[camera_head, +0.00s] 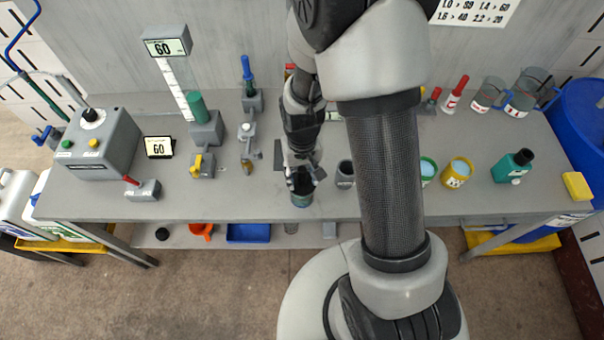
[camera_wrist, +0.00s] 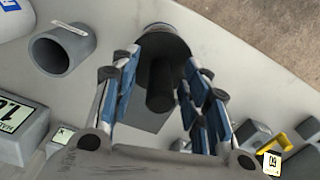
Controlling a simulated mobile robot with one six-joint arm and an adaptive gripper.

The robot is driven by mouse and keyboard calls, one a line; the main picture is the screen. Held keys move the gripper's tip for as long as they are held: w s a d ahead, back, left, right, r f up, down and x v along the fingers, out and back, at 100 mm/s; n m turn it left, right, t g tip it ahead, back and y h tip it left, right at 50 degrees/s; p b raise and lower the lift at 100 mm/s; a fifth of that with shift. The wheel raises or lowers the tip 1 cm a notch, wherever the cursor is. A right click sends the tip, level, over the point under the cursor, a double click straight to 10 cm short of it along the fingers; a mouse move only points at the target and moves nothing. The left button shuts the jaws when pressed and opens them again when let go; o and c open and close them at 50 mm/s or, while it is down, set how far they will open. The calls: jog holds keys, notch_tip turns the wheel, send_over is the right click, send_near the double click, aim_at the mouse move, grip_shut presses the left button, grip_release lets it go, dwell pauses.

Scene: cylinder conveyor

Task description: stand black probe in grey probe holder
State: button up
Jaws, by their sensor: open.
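The black probe (camera_wrist: 160,98) shows in the wrist view as a dark upright cylinder between the fingers of my gripper (camera_wrist: 160,76). The fingers are open, one on each side of it. Its far end is at a dark, round, blue-rimmed cup; how deep it sits is unclear. In the head view my gripper (camera_head: 302,176) is over this teal-based cup (camera_head: 302,201) near the front edge of the bench. A grey, open-topped cylinder, apparently the probe holder (camera_head: 345,176), stands just right of it. It also shows at upper left in the wrist view (camera_wrist: 58,52).
The grey bench (camera_head: 240,207) holds a valve with a yellow handle (camera_head: 198,166) and a small display (camera_head: 158,147) to the left. A green cup (camera_head: 428,168), a yellow cup (camera_head: 456,172) and a teal bottle (camera_head: 512,166) stand to the right. My arm hides the middle.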

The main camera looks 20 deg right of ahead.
jog(key=shift+c, duration=0.4)
grip_shut()
dwell(0.5)
